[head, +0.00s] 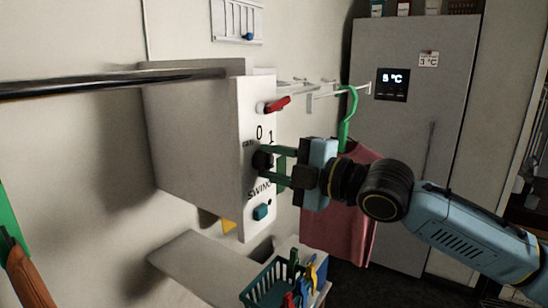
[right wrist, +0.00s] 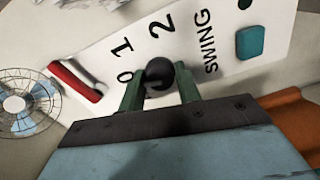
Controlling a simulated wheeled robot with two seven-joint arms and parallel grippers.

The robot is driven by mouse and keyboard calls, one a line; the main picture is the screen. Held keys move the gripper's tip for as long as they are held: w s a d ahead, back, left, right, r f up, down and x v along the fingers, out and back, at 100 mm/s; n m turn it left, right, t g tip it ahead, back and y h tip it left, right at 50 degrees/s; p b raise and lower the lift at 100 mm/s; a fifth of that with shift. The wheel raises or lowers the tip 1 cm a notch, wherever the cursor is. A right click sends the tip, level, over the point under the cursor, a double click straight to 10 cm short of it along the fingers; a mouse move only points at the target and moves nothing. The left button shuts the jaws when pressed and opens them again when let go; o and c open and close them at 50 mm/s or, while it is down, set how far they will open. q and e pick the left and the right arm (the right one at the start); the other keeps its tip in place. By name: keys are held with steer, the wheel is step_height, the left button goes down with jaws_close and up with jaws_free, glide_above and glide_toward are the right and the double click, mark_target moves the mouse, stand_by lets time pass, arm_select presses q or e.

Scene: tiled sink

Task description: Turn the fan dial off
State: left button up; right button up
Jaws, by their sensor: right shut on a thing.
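The fan dial is a black round knob (head: 262,160) on the white panel (head: 250,105) of a wall-mounted box, with the marks 0 and 1 above it and SWING below. My right gripper (head: 274,163) reaches it from the right, its green fingers around the knob. In the right wrist view the knob (right wrist: 159,72) sits between the two fingertips (right wrist: 160,88), near the printed 0, 1 and 2. No pointer on the knob is clear, so its setting cannot be told. My left gripper is not in view.
A red switch (head: 277,104) is above the dial and a teal button (head: 262,212) below. A fan (right wrist: 22,104) shows in the wrist view. A pink cloth (head: 350,220) hangs on a green hanger (head: 347,118) behind my gripper. A green basket (head: 270,284) stands below.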

steer(key=shift+n+p, duration=0.5)
steer(key=shift+n, duration=0.5)
steer(key=o, duration=1)
steer(key=shift+b+v, duration=0.35)
steer(key=shift+v, duration=6.35)
